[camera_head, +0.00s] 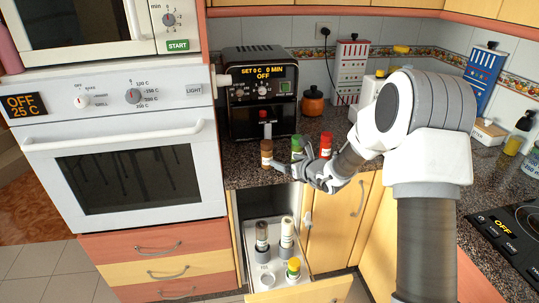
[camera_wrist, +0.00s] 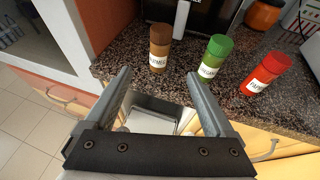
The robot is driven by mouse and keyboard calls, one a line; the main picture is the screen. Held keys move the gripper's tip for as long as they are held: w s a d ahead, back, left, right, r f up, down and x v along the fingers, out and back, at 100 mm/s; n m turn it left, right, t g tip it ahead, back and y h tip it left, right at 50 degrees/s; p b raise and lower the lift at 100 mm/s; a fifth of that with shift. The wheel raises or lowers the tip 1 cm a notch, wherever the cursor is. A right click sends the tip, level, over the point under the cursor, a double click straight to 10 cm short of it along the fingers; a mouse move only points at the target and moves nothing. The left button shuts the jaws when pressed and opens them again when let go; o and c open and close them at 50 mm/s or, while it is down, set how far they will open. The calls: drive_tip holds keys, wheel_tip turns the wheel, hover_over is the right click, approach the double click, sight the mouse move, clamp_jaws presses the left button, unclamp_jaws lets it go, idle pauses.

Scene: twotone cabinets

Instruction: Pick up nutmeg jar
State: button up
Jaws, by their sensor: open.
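The nutmeg jar (camera_head: 266,153) is the brown jar with a white label, upright near the front edge of the dark speckled counter. In the wrist view the nutmeg jar (camera_wrist: 160,47) stands just beyond the fingertips, roughly between their lines. My gripper (camera_head: 289,164) is open and empty, to the right of the jar and near the counter edge in the head view. Its two fingers also show in the wrist view (camera_wrist: 157,77), apart from the jar. The jar's label is only partly readable.
A green jar (camera_head: 297,147) and a red jar (camera_head: 326,145) stand right of the nutmeg jar. A black oven-like appliance (camera_head: 262,125) stands behind. Below the counter, an open pull-out drawer (camera_head: 262,282) holds several jars. An orange pot (camera_head: 313,101) is farther back.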

sight(270, 155)
drive_tip(key=p+x, duration=0.1)
drive_tip(key=x, duration=0.9)
drive_tip(key=shift+w+a+f, duration=0.2)
drive_tip(key=shift+w+a, duration=0.05)
drive_tip(key=shift+p+x, duration=0.4)
drive_tip(key=shift+x, duration=2.2)
drive_tip(key=shift+d+f, duration=0.1)
drive_tip(key=shift+f, duration=0.05)
clamp_jaws()
